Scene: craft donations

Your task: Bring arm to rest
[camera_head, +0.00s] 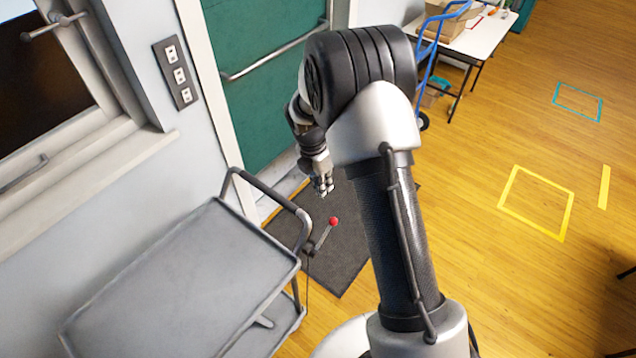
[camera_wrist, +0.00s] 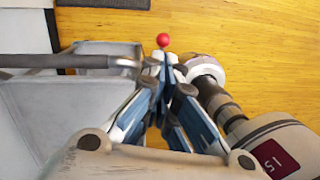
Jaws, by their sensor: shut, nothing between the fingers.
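My gripper (camera_head: 324,188) hangs from my bent arm in the head view, above the dark floor mat and to the right of the cart's handle. In the wrist view my gripper (camera_wrist: 163,62) has its fingertips together and nothing between them. A small red ball-shaped knob (camera_head: 334,221) on a grey lever by the cart shows just below the gripper. The red knob (camera_wrist: 163,40) also shows just beyond the fingertips in the wrist view. I cannot tell whether they touch.
A grey cart (camera_head: 185,285) with an empty top stands at lower left by the wall. Behind are a green door (camera_head: 262,95) and a dark mat (camera_head: 345,255). A blue hand truck (camera_head: 430,50) and white table (camera_head: 485,40) stand back right. The wooden floor at right is clear, with taped outlines.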

